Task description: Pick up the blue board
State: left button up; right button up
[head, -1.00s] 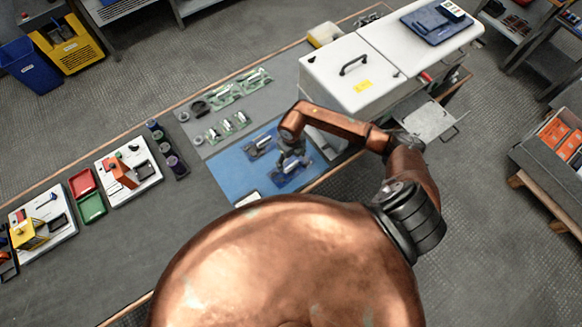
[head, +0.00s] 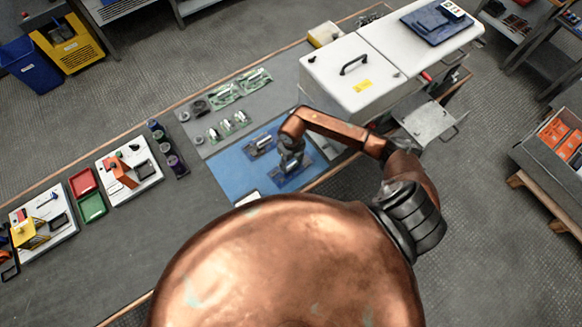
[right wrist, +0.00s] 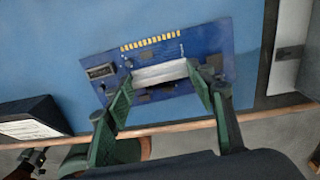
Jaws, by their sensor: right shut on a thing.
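A blue board (head: 296,181) with a silver block on it is at the blue mat (head: 232,174), beneath my right gripper. In the right wrist view the blue board (right wrist: 205,52) has gold contacts on one edge and a dark connector at its left. My right gripper (head: 291,164) points down over it. In the right wrist view, its green fingers (right wrist: 163,79) are shut on the silver block of the board, one at each end. I cannot tell whether the board touches the mat. A second blue board (head: 258,146) lies just behind. My left gripper is not seen.
Green boards (head: 225,97) with silver parts lie behind the mat. A white lidded box (head: 345,85) stands to the right. A dark box with a white label (right wrist: 28,120) is near the board. Dark cylinders, trays (head: 92,207) and white fixtures stand to the left.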

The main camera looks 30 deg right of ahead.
jog(key=c, duration=0.3)
jog(key=shift+c, duration=0.2)
